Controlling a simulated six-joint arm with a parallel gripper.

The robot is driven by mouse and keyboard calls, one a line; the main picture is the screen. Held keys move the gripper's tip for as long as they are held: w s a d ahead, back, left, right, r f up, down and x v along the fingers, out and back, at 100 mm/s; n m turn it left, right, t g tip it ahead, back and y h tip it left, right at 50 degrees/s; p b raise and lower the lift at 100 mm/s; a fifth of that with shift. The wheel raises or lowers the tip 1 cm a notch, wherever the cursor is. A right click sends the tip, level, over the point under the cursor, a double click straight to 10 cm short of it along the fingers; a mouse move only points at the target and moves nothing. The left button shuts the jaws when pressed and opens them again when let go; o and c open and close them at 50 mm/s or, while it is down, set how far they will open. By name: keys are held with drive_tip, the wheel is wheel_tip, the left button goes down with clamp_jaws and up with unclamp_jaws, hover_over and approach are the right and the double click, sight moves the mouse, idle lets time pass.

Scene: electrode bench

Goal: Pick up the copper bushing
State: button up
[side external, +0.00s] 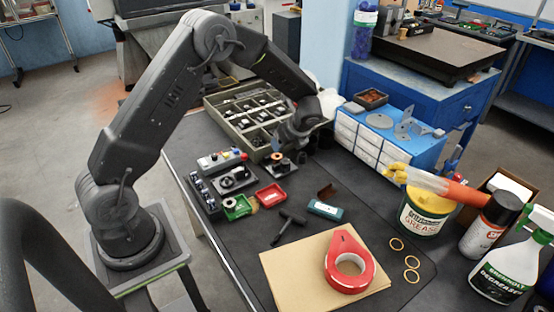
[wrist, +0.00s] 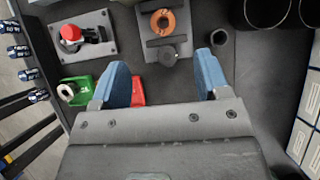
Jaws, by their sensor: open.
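The copper bushing (wrist: 163,21) is an orange-brown ring in the wrist view. It sits on a dark fixture plate (wrist: 166,52) at the top middle, beyond my fingertips. In the side view a small copper-coloured spot, likely the bushing (side external: 277,157), shows on the dark fixture (side external: 279,168) below my gripper (side external: 290,143). My gripper (wrist: 160,72) has two blue-tipped fingers spread wide, with nothing between them. The bushing lies roughly in line with the gap between the fingers, clear of both.
A sectioned parts tray (side external: 222,107) stands behind the fixture. A black ring (wrist: 219,37) lies right of the fixture.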

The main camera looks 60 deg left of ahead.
approach(278, 155)
drive_tip(key=a+f, duration=0.1)
drive_tip(key=s+a+f, duration=0.1)
drive_tip(key=f, duration=0.1)
drive_tip(key=shift+s, duration=0.1)
drive_tip(key=x, duration=0.5)
drive_tip(key=shift+w+d+f, duration=0.1)
drive_tip(key=shift+w+d, duration=0.05)
drive_tip(key=shift+w, duration=0.05)
drive_tip(key=c, duration=1)
